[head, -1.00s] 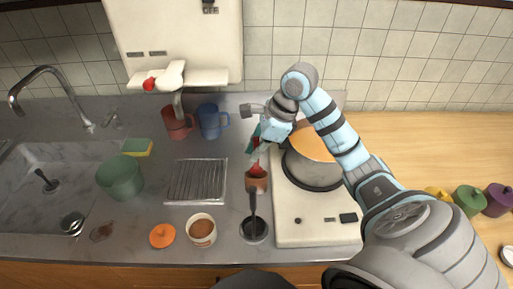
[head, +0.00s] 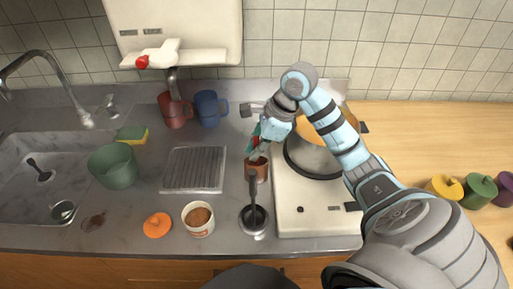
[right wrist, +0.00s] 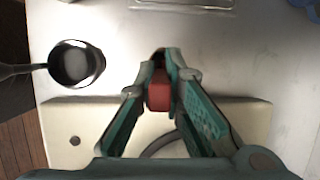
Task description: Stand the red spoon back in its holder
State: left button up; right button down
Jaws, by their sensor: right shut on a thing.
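The brown cup-shaped holder (head: 259,172) stands on the grey counter just left of the stove. My right gripper (head: 256,155) is right above its mouth, pointing down, with its fingertips at the rim. In the right wrist view the gripper (right wrist: 160,75) is shut on the red spoon (right wrist: 158,92), which shows as a red block between the fingers. The fingers hide most of the spoon in the head view, so I cannot tell how deep it sits in the holder. My left gripper is not in view.
The stove (head: 315,222) with a pot is on the right. A ridged tray (head: 194,170) lies on the left.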

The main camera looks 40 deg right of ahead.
aim_at(256, 136)
jog(key=shift+f, duration=0.15)
jog(key=c, duration=1.6)
grip_release()
jog(key=shift+o, duration=0.3)
jog(key=o, duration=0.5)
notch_tip(256, 136, up, 7)
jog(key=p, duration=0.5)
jog(key=shift+p, duration=0.3)
